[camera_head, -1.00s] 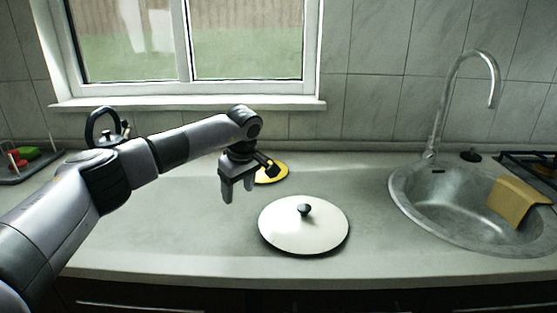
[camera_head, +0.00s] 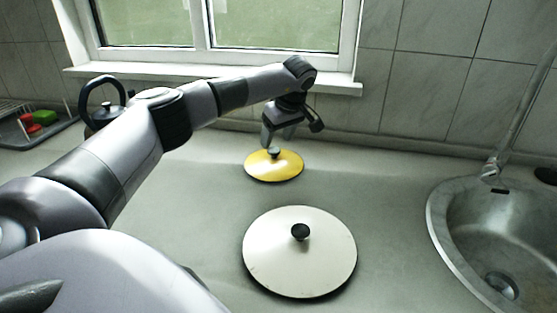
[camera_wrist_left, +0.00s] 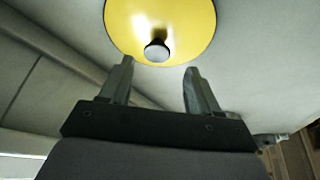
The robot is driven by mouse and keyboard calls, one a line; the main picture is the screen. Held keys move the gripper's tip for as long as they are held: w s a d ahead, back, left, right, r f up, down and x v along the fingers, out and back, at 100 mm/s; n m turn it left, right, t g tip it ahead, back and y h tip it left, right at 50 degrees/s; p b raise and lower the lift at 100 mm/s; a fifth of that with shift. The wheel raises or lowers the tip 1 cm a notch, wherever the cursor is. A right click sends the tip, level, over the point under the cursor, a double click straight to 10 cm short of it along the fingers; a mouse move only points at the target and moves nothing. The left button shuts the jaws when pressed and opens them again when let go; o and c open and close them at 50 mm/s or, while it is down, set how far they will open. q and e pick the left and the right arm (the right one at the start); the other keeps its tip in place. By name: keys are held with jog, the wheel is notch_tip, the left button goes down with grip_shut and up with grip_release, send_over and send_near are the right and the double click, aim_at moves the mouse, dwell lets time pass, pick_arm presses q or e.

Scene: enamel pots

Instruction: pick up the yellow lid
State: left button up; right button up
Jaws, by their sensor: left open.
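The yellow lid (camera_head: 258,170) lies flat on the counter near the window, with a dark round knob at its middle. My left gripper (camera_head: 279,143) is over the back part of the lid, pointing down, its fingers close to the knob. In the left wrist view the lid (camera_wrist_left: 193,22) and its knob (camera_wrist_left: 157,50) show beyond the fingertips. There the open left gripper (camera_wrist_left: 158,72) has its fingers apart on either side of the knob's line, with nothing between them. My right gripper is not seen.
A larger white lid (camera_head: 290,270) with a dark knob lies in front of the yellow lid. A round metal sink (camera_head: 450,215) is at the right. A dark kettle (camera_head: 102,112) and a tray with coloured items (camera_head: 45,133) stand at the left. The window sill (camera_head: 215,76) is behind.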

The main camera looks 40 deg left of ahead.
aim_at(274, 150)
pick_arm(q)
jog(key=x, duration=0.5)
jog(key=shift+w+d+f, duration=0.1)
jog(key=shift+w+f, duration=0.05)
jog(key=shift+f, duration=0.1)
jog(key=c, duration=1)
jog(key=shift+r, duration=0.1)
